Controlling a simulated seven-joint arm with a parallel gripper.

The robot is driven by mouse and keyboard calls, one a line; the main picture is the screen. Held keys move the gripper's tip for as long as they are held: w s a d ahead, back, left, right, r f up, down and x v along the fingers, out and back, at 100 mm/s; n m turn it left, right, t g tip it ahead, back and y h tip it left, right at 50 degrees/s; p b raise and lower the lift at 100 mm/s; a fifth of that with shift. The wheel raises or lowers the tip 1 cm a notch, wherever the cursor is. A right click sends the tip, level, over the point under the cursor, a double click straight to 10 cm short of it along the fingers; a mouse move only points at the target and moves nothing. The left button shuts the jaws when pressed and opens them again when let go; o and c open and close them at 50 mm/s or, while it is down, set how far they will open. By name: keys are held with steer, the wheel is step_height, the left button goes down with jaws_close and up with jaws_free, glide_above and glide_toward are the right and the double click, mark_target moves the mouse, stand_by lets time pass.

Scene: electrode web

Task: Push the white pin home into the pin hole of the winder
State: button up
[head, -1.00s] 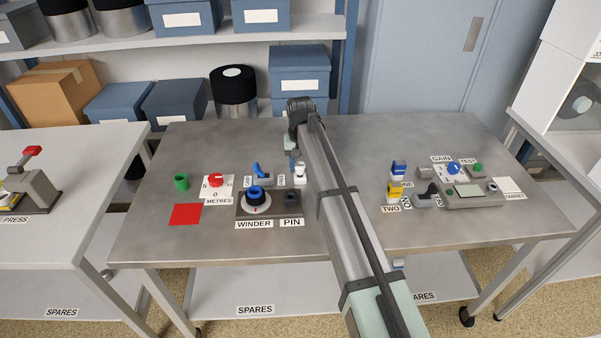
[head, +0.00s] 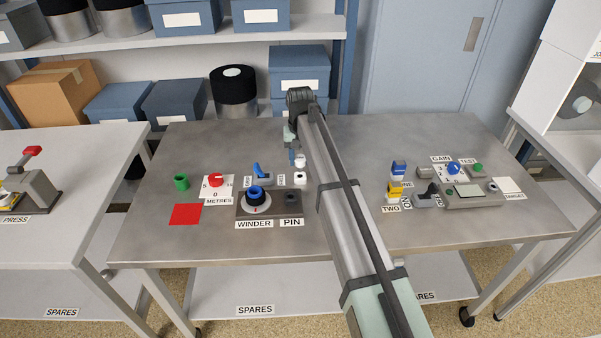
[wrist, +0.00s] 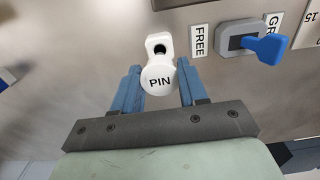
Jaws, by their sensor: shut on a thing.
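The white pin (head: 300,161), with PIN on its round head (wrist: 159,80), is held between the blue fingers of my gripper (wrist: 161,72). In the head view the pin is raised clear above its white holder (head: 300,180), and my gripper (head: 296,158) is partly hidden by my arm. The wrist view shows the holder's dark, empty hole (wrist: 160,48) just beyond the pin head. The winder (head: 256,198) has a blue knob on a white dial. Its dark pin hole (head: 291,197) is at the right of the same base, above the PIN label.
A blue lever (head: 261,171) between two labels stands behind the winder; the wrist view shows it beside the FREE label (wrist: 198,41). Blue and yellow parts (head: 394,190) stand right.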

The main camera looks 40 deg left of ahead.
steer(key=shift+r, duration=0.2)
steer(key=s+d+r, duration=0.5)
steer(key=s+r, duration=0.1)
steer(key=s, duration=0.4)
steer(key=shift+r, duration=0.25)
steer(key=shift+f, duration=0.1)
steer(key=shift+f, duration=2.8)
steer(key=shift+f, duration=1.65)
steer(key=o, duration=1.2)
steer(key=shift+o, duration=0.2)
steer(key=shift+r, duration=0.1)
